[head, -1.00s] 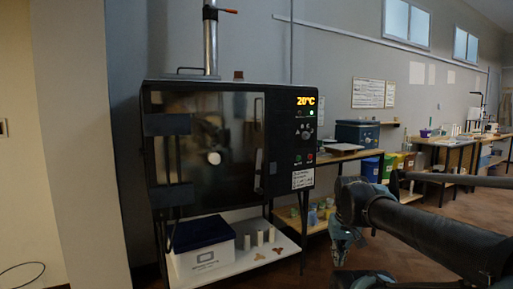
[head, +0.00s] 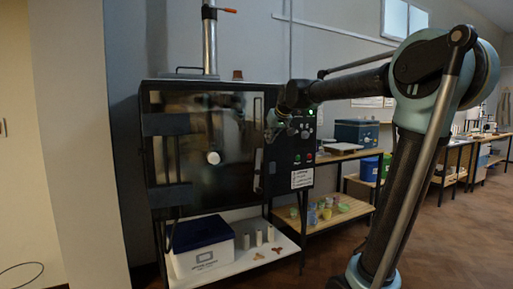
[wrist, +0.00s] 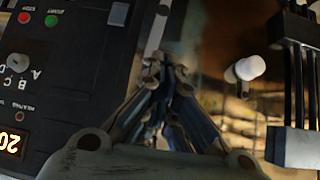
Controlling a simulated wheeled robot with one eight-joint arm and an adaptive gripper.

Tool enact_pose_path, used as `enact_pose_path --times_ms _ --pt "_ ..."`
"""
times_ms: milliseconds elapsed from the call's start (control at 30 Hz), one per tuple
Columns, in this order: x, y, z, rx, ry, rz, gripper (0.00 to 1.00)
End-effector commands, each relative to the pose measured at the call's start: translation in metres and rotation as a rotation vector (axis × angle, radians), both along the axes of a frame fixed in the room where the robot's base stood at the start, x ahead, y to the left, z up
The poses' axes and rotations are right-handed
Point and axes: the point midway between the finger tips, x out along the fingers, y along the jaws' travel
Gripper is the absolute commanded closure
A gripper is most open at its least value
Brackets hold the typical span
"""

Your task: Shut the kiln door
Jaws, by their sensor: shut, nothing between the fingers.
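The kiln (head: 225,84) is a dark box on a stand, with its dark glossy door (head: 225,185) facing me. The door lies flush or nearly flush with the front; I cannot tell whether a small gap remains. Dark hinge straps (head: 168,124) are on its left, and a vertical handle (head: 258,160) is near its right edge. A white round plug (head: 213,158) sits mid-door and shows in the wrist view (wrist: 247,68). My gripper (head: 272,133) is shut and empty in front of the door's right edge, by the control panel (wrist: 40,50). Its fingers (wrist: 166,68) show in the wrist view; contact is unclear.
A lidded white box (head: 203,258) and several pale cylinders stand on the shelf below the kiln. A wooden bench (head: 345,153) with a blue case (head: 357,133) is to the right. Floor in front is clear.

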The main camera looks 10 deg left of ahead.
Motion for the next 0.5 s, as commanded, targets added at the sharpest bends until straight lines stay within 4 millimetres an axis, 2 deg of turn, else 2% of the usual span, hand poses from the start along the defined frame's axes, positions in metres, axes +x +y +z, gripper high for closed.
enact_pose_path --times_ms 33,200,500 --pt "0.006 0.008 0.005 0.005 -0.010 0.008 1.00" --pt "0.017 0.019 0.010 0.011 -0.026 0.018 1.00" --pt "0.043 0.032 -0.016 0.011 -0.026 0.018 1.00"
